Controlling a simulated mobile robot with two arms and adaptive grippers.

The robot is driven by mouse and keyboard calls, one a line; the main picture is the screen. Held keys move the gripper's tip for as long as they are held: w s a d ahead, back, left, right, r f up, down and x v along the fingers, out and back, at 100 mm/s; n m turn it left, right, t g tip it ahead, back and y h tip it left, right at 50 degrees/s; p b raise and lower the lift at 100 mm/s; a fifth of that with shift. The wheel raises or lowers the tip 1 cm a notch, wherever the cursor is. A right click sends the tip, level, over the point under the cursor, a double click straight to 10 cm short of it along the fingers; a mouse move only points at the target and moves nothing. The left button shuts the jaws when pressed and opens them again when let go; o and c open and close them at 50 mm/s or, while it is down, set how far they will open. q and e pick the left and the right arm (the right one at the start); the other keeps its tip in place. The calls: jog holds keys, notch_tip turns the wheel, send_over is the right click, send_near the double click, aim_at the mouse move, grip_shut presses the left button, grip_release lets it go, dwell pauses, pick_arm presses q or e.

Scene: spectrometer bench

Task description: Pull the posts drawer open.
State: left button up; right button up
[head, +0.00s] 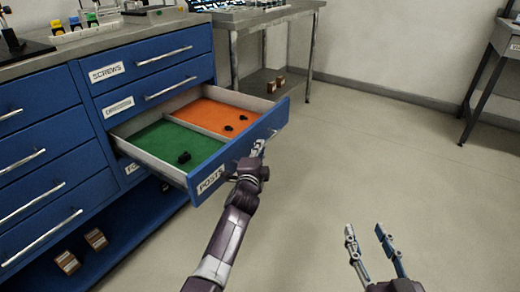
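The posts drawer (209,180) is pulled well out of the blue cabinet, with its label "POSTS" on the front panel. Inside, a divider separates a green compartment (160,140) from an orange one (215,113), each holding small black pieces. My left gripper (258,147) is at the middle of the drawer front, its fingers close together around the handle (272,134), which is mostly hidden by them. My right gripper (368,232) is open and empty above the floor at the lower right, away from the drawer.
The screws drawer (150,62) and another drawer above the posts drawer are shut. More shut blue drawers (40,160) stand at the left. Small blocks (66,262) lie on the low shelf. A grey table (265,18) stands behind. The floor (400,150) to the right is clear.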

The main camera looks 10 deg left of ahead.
pick_arm(q)
jog(key=shift+o, duration=1.1)
jog(key=s, duration=1.2)
jog(key=shift+d+r, duration=0.25)
jog(key=shift+r, duration=0.2)
